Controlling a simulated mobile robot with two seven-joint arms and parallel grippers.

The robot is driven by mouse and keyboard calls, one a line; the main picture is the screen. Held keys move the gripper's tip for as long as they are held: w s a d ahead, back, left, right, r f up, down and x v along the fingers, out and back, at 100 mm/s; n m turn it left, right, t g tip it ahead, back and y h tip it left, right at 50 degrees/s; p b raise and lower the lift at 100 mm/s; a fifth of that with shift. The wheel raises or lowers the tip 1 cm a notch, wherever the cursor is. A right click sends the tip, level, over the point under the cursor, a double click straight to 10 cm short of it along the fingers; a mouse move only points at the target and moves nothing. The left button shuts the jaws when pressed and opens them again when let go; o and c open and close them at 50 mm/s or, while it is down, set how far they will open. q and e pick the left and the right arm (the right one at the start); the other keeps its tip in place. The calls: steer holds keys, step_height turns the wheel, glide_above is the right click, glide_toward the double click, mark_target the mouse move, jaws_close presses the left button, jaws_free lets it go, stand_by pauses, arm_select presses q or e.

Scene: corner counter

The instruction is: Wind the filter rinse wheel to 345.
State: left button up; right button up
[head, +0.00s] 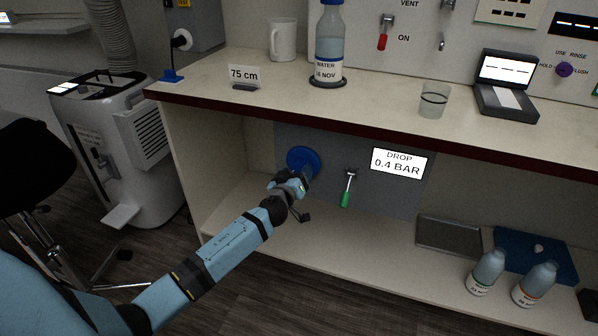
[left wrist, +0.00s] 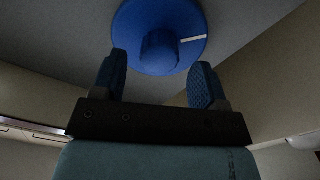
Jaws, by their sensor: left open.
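The blue wheel (head: 303,160) is mounted on a grey panel under the counter. In the left wrist view the wheel (left wrist: 185,22) shows a round hub and a white mark on its right side. My left gripper (head: 293,180) is in front of the wheel, its arm coming in from the lower left. In the left wrist view its two fingers (left wrist: 160,82) are open, one on each side below the hub, with nothing between them. Whether they touch the hub I cannot tell. My right gripper is not in view. No number for the wheel is readable.
A green-handled lever (head: 347,190) and a display reading "DROP 0.4 BAR" (head: 399,163) are right of the wheel. The counter edge (head: 350,128) runs above. Bottles (head: 487,271) and a tray (head: 449,236) stand on the lower shelf at right. A white machine (head: 122,150) stands left.

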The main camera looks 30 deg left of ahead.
arm_select(q)
steer(key=shift+x, duration=0.9)
steer(key=shift+w, duration=0.3)
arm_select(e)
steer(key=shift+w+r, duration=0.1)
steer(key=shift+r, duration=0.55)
arm_select(q)
steer(key=c, duration=0.9)
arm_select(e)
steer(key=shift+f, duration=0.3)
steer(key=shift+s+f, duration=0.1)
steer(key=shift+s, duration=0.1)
